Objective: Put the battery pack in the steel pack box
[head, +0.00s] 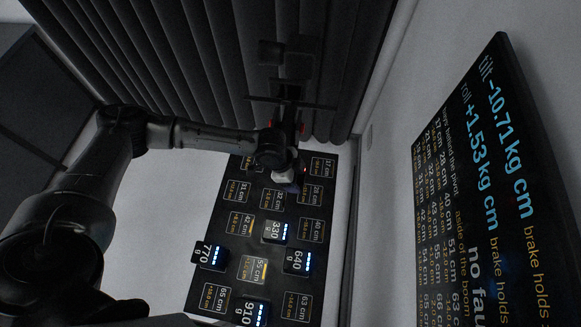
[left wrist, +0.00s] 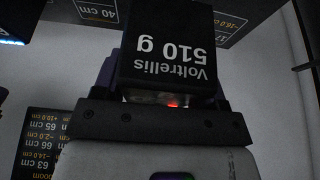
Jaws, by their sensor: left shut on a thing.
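My left gripper (head: 291,184) is above the far part of a dark labelled board. In the left wrist view the left gripper (left wrist: 165,98) is shut on a black battery pack (left wrist: 168,45) marked "Voltrellis 510 g". The pack is hard to make out in the head view. A small red light glows between the jaws and the pack. I cannot pick out a steel pack box in either view. My right gripper is not in view.
The board (head: 246,223) carries squares labelled in centimetres. Packs marked 770 g (head: 210,256), 330 g (head: 276,230), 640 g (head: 297,261) and 910 g (head: 250,312) stand on it. A large readout screen (head: 490,190) is at right. A dark structure (head: 285,60) stands beyond the board.

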